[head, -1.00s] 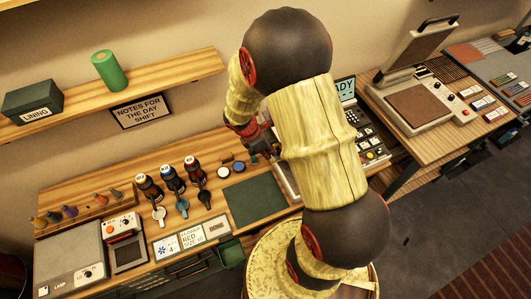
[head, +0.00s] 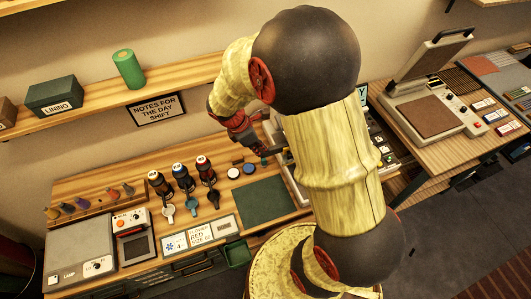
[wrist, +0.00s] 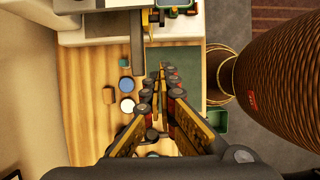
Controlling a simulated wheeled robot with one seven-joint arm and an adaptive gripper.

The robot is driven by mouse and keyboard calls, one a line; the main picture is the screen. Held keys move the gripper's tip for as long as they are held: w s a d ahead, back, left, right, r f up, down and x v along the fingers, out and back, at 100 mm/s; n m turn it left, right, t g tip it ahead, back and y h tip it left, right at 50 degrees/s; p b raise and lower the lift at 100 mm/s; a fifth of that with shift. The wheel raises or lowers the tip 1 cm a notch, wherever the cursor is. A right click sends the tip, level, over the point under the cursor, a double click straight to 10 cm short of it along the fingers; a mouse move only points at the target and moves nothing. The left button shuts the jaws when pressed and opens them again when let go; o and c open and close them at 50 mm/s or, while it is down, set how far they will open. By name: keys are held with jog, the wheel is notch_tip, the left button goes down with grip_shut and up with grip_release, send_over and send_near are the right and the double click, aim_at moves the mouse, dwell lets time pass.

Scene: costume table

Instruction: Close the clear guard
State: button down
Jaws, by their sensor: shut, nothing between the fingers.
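I cannot make out the clear guard in either view. A pale machine (wrist: 95,38) on the wooden table fills the top of the wrist view, with a dark upright bar (wrist: 138,45) at its front. In the head view my arm hides most of that machine; a pale edge (head: 293,185) shows beside the arm. My gripper (head: 264,153) hangs near the machine's left side, above the table. In the wrist view its fingers (wrist: 164,72) are together with nothing between them, and their tips point towards the machine. I cannot tell whether they touch it.
A press with a raised lid (head: 430,105) stands at the right. A shelf (head: 100,107) runs along the wall. A green bin (head: 237,253) sits at the front edge.

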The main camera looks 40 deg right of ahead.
jog(key=s+d+f+b, duration=0.2)
jog(key=d+f+b, duration=0.1)
jog(key=d+f, duration=0.3)
jog(key=shift+b+x, duration=0.35)
jog(key=shift+x, duration=0.8)
jog(key=d, duration=0.2)
jog(key=s+d, duration=0.1)
jog(key=d, duration=0.1)
jog(key=shift+s+p, duration=0.1)
jog(key=shift+p, duration=0.3)
